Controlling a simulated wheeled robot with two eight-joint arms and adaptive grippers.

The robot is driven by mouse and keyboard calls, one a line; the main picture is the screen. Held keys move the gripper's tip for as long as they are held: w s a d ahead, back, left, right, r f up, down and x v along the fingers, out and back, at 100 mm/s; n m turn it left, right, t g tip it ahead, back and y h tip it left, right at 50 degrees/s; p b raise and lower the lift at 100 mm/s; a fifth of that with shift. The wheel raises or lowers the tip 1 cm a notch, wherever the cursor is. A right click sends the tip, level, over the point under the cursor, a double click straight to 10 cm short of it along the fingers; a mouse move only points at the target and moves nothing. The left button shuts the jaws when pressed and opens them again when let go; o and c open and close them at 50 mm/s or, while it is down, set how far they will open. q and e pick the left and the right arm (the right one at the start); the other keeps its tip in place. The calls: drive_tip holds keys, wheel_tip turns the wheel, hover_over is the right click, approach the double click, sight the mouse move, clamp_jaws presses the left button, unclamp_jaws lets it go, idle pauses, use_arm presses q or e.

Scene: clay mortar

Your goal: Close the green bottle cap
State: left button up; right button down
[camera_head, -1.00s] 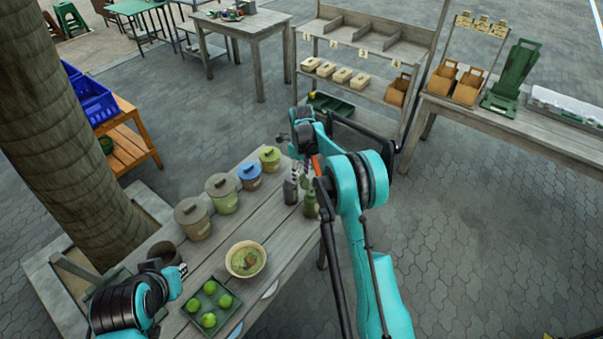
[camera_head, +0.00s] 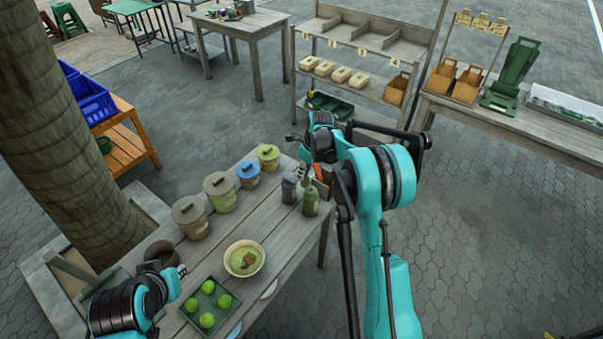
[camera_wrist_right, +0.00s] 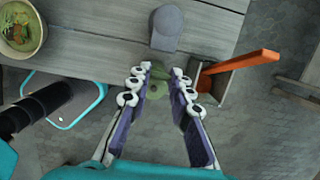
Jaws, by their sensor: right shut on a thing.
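The green bottle (camera_head: 311,204) stands upright near the right edge of the wooden table, beside a grey bottle (camera_head: 289,190). My right gripper (camera_head: 307,178) is directly above the green bottle, partly hidden by my arm. In the right wrist view, my right gripper's fingers (camera_wrist_right: 158,84) close around a small green piece (camera_wrist_right: 157,90), which appears to be the green cap. The fingers hide most of it, and I cannot tell whether it touches the bottle's neck. My left gripper (camera_head: 180,271) is at the table's left side, small and partly hidden, its opening unclear.
Several lidded pots (camera_head: 192,216) line the table's far side. A bowl (camera_head: 244,272) and a green tray (camera_head: 196,322) of green fruit are in front. A box with an orange-handled tool (camera_wrist_right: 240,65) is close to the right gripper. The grey bottle (camera_wrist_right: 166,30) also stands close.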

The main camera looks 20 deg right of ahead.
drive_tip(key=shift+s+d+f+t+y+b, duration=0.2)
drive_tip(key=shift+s+d+t+y+b, duration=0.3)
drive_tip(key=shift+s+t+y+b, duration=0.15)
drive_tip(key=s+d+t+y+b, duration=0.1)
drive_tip(key=t+b, duration=0.1)
drive_tip(key=b, duration=0.1)
drive_tip(key=s+d+f+t+y+b, duration=0.1)
drive_tip(key=t+y+b, duration=0.1)
drive_tip(key=b, duration=0.1)
drive_tip(key=shift+s+d+f+t+b, duration=0.1)
drive_tip(key=shift+s+f+t+b, duration=0.05)
drive_tip(key=shift+s+t+b, duration=0.2)
wheel_tip(320, 180, down, 6)
drive_tip(key=s+d+t+y+b, duration=0.2)
drive_tip(key=t+y+b, duration=0.5)
drive_tip(key=b, duration=0.5)
drive_tip(key=shift+s+r+t, duration=0.25)
drive_tip(key=shift+s+t, duration=0.15)
drive_tip(key=shift+t, duration=0.5)
drive_tip(key=shift+d, duration=0.1)
drive_tip(key=c, duration=1.4)
unclamp_jaws()
drive_tip(key=shift+o, duration=0.2)
